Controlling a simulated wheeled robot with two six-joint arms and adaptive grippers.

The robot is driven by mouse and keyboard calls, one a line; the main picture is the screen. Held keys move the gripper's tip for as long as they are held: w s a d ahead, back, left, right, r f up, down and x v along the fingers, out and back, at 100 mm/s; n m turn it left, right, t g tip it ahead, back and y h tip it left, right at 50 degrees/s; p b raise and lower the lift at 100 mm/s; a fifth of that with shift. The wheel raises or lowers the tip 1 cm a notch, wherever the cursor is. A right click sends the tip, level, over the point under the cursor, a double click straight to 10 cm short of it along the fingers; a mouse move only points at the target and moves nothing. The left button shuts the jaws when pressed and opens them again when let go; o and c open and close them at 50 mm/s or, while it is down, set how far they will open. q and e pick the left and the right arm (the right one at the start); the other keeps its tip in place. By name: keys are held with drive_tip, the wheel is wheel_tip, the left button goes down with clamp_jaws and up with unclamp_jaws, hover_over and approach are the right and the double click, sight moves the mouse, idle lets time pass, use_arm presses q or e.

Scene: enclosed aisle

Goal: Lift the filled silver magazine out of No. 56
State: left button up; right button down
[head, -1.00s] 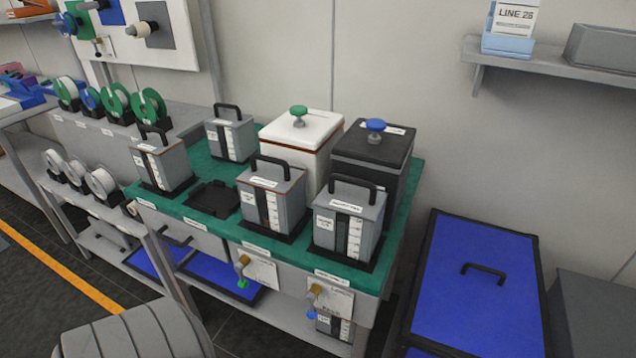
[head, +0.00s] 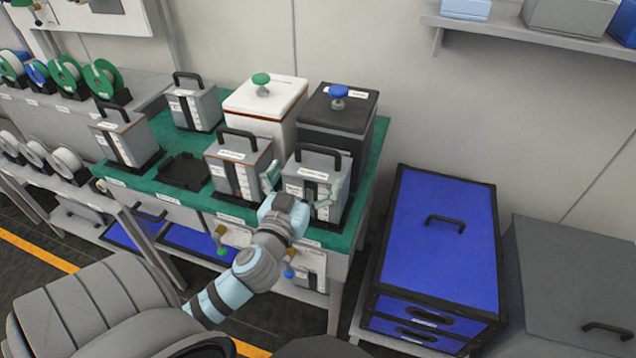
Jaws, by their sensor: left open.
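Several silver magazines with black top handles stand on a green-topped bench. One is at the front right (head: 320,172), with one to its left (head: 238,167), one at the left (head: 124,138) and one at the back (head: 194,104). Their label text is too small to read, so I cannot tell which is at No. 56. My left gripper (head: 298,188) is open in front of the front right magazine, below its handle, its fingers spread toward the front face. I cannot tell whether they touch it. The gripper hides part of the magazine's lower front. My right gripper is not in view.
A white bin with a green knob (head: 265,105) and a black bin with a blue knob (head: 338,122) stand behind the front magazines. An empty black holder (head: 185,171) lies on the bench. A blue-topped cabinet (head: 445,235) stands to the right, across a narrow gap.

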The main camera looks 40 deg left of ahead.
sight(318, 152)
use_arm(q)
drive_tip(key=x, duration=0.7)
drive_tip(key=shift+p, duration=0.4)
drive_tip(key=shift+w+a+f, duration=0.1)
drive_tip(key=shift+w, duration=0.3)
drive_tip(key=c, duration=1.7)
